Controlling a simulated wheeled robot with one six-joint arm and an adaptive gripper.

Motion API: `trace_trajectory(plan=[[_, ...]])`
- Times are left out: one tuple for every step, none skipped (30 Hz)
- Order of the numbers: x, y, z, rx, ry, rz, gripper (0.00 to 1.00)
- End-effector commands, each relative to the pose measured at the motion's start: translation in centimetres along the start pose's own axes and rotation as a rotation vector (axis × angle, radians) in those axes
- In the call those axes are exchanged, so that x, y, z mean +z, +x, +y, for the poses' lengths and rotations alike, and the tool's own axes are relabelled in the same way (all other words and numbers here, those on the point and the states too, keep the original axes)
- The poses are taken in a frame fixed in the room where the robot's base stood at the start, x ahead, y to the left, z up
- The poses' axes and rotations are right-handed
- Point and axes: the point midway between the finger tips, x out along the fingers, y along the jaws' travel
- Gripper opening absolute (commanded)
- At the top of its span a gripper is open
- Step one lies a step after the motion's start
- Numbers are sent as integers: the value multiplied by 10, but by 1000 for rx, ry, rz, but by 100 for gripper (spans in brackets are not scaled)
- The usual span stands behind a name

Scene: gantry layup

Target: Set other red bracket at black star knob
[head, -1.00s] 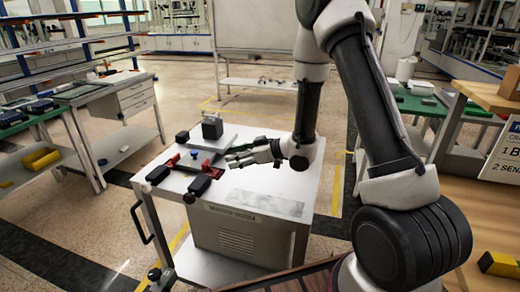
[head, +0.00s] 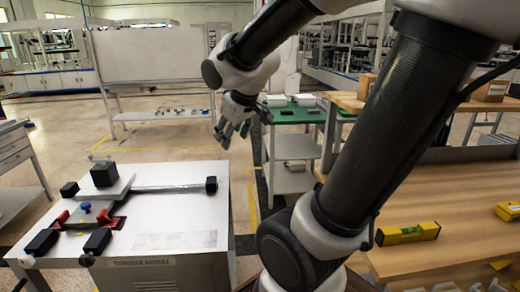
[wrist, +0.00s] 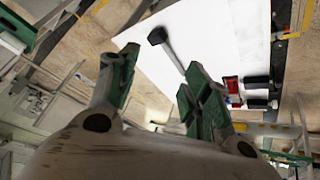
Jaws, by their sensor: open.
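One red bracket (head: 60,219) lies at the left on the white cart top (head: 165,215), and a second red bracket (head: 107,218) lies just right of it, by a light plate. A red piece (wrist: 232,90) also shows in the wrist view. My gripper (head: 234,128) is raised beyond the cart's right side, apart from the brackets. In the wrist view its fingers (wrist: 160,78) are spread and empty.
A grey bar (head: 170,188) ends in a black knob (head: 211,184). A wooden bench (head: 450,215) with a yellow level (head: 408,233) is at right. The cart's front right top is clear.

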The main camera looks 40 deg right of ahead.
Motion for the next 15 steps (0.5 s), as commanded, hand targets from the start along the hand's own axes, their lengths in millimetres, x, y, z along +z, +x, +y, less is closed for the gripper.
trace_trajectory(plan=[[20,-21,-1,-8,45,-27,49],[32,-31,-4,-18,69,-50,49],[48,-43,-8,-32,98,-79,49],[59,-51,-11,-44,117,-98,49],[69,-58,-15,-56,132,-116,49],[80,-66,-19,-71,149,-136,49],[87,-71,-22,-81,159,-149,49],[93,-75,-25,-90,167,-160,49],[100,-79,-28,-100,176,-173,49],[103,-81,-30,-106,180,-179,49],[106,-83,-31,-110,183,-185,49],[109,-84,-32,-114,185,-190,49],[110,-85,-33,-116,186,-192,49],[110,-85,-33,-117,187,-194,49],[110,-85,-33,-117,187,-195,49]])
